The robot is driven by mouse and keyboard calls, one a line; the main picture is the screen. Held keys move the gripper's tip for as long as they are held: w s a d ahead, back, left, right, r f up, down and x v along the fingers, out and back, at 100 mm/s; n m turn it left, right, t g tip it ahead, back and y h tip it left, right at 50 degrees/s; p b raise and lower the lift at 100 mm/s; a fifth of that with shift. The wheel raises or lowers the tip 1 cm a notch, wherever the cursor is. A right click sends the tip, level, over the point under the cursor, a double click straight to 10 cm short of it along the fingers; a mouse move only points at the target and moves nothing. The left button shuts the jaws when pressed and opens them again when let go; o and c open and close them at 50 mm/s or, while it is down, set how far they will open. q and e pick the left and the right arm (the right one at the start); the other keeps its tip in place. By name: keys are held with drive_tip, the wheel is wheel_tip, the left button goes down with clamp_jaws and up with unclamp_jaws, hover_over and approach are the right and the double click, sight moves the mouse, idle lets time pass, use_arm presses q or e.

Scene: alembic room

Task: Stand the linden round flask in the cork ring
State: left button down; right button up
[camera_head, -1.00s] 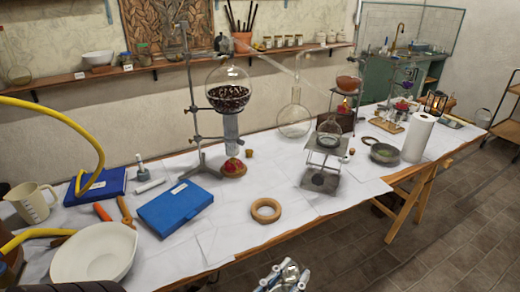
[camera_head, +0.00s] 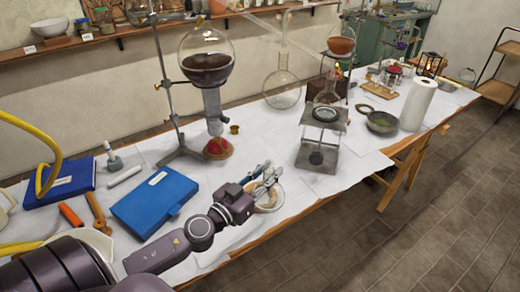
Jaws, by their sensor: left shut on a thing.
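The tan cork ring (camera_head: 270,209) lies on the white-covered table near its front edge, partly hidden by my left gripper (camera_head: 266,179). My left gripper reaches in from the lower left and is over the ring, its fingers shut on a small clear glass flask (camera_head: 267,195). The flask appears to be at the ring's opening; the fingers hide much of it, and I cannot tell whether it touches the ring. My right gripper is not in view.
A stand holds a large round flask (camera_head: 207,60) at the back left. A clear long-necked flask (camera_head: 282,90) stands behind. A metal stand (camera_head: 318,150) is just right of the ring. A blue case (camera_head: 155,196) lies left. The floor in front is clear.

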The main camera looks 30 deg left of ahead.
use_arm(q)
drive_tip(key=w+a+r, duration=0.3)
drive_tip(key=w+a, duration=0.2)
drive_tip(key=a, duration=0.2)
drive_tip(key=shift+y, duration=0.4)
wheel_tip(320, 180, down, 5)
drive_tip(key=b, duration=0.5)
drive_tip(key=shift+w+d, duration=0.1)
drive_tip(key=shift+d, duration=0.05)
drive_tip(key=shift+n, duration=0.3)
drive_tip(key=shift+d+r, duration=0.1)
drive_tip(key=shift+r, duration=0.05)
drive_tip(key=shift+f+b, duration=0.4)
drive_tip(key=shift+f+b, duration=0.3)
drive_tip(key=shift+f, duration=0.05)
idle(0.4)
drive_tip(key=shift+f, duration=0.1)
idle(0.6)
drive_tip(key=shift+f+b, duration=0.55)
idle(0.9)
